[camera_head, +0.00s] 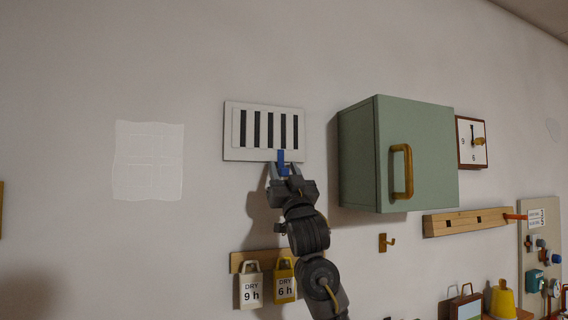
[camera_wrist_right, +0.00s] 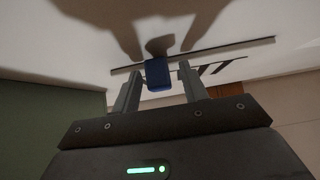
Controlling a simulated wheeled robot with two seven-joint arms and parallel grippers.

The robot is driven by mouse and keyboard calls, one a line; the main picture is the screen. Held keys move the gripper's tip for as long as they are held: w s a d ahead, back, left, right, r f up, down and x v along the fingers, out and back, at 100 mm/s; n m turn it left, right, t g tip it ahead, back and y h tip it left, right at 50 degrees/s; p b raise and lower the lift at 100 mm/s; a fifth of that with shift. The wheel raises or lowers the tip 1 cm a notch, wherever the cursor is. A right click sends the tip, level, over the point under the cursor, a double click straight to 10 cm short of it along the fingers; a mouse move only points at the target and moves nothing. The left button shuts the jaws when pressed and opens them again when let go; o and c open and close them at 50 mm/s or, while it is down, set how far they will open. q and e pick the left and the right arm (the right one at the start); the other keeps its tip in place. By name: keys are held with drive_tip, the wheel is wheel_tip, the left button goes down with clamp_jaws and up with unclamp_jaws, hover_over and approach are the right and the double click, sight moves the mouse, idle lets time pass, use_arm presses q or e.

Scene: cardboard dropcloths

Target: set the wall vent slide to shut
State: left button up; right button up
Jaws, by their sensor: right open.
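The wall vent (camera_head: 264,131) is a pale rectangular plate with several dark upright slots, all showing dark. Its blue slide tab (camera_head: 281,157) sticks out at the lower edge, right of the middle. My right gripper (camera_head: 284,170) is just below the vent, with its fingers around the lower part of the tab. In the right wrist view the blue tab (camera_wrist_right: 157,74) stands between the two open fingers (camera_wrist_right: 158,88), with a gap visible at each side. My left gripper is in neither view.
A green cabinet (camera_head: 422,140) with a wooden handle juts out right of the vent. Below, a wooden rail (camera_head: 262,257) holds two tags marked DRY. A clock (camera_head: 471,142) and a wooden bar (camera_head: 475,221) are farther right. The wall left of the vent is mostly clear.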

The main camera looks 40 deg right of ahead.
drive_tip(key=shift+w, duration=0.1)
drive_tip(key=shift+c, duration=0.4)
clamp_jaws()
drive_tip(key=shift+s+d, duration=0.3)
drive_tip(key=shift+d, duration=0.65)
drive_tip(key=shift+r, duration=0.1)
drive_tip(key=shift+c, duration=1.5)
unclamp_jaws()
drive_tip(key=o, duration=0.4)
drive_tip(key=shift+s+d, duration=0.1)
drive_tip(key=shift+d, duration=0.1)
drive_tip(key=shift+a+b, duration=0.1)
drive_tip(key=shift+b, duration=0.2)
